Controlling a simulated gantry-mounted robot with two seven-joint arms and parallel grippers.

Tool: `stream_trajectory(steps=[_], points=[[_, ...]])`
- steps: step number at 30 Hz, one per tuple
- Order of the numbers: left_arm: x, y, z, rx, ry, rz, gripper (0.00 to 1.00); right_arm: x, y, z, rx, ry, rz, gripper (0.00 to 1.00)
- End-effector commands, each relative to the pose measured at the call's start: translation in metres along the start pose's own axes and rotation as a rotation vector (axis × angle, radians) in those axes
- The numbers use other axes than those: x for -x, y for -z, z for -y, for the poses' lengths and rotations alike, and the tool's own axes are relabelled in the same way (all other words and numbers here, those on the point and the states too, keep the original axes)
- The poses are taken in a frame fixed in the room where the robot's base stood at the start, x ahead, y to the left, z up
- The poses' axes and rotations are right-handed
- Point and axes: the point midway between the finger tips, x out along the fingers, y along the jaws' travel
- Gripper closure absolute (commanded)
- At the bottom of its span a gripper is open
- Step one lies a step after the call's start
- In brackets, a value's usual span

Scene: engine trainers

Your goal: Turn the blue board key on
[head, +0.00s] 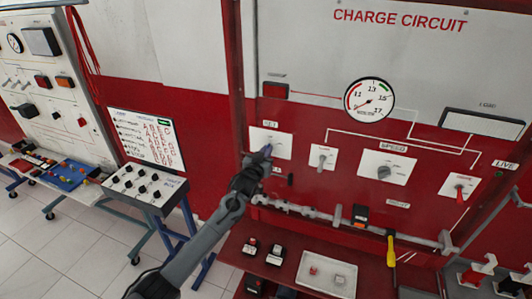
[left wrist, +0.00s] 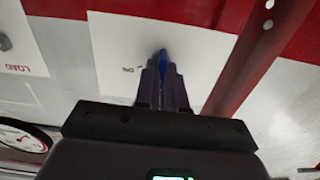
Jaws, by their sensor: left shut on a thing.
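The blue key (head: 267,149) is on a white plate (head: 282,144) labelled KEY on the red CHARGE CIRCUIT board. My left gripper (head: 262,158) is at the plate and shut on the key. In the left wrist view the blue key (left wrist: 162,60) shows between the two fingers of the gripper (left wrist: 162,80), with the word ON printed beside it on the plate. The fingers hide most of the key, so its exact turn is hard to tell. My right gripper is not in view.
To the right on the board are a toggle switch (head: 322,158), the SPEED knob (head: 384,172) and a red lever (head: 460,194). A round gauge (head: 369,99) sits above. A red shelf with a white tray (head: 327,274) is below. Another trainer bench (head: 145,188) stands left.

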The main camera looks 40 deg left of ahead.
Motion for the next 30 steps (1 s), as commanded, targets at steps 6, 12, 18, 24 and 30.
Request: stream_trajectory(steps=[6, 12, 18, 24, 30], points=[[0.000, 0.000, 0.000, -0.111, 0.000, 0.001, 1.00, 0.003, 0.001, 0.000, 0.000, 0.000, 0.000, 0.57], [0.000, 0.000, -0.001, -0.279, 0.000, 0.001, 1.00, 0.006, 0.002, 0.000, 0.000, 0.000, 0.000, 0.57], [0.000, 0.000, -0.001, -0.470, 0.000, 0.002, 1.00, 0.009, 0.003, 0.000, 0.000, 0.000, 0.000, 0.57], [0.000, -0.001, -0.002, -0.657, 0.000, 0.001, 1.00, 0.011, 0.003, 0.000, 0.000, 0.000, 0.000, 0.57], [0.000, -0.001, -0.002, -0.817, 0.000, 0.000, 1.00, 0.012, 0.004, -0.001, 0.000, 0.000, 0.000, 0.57]])
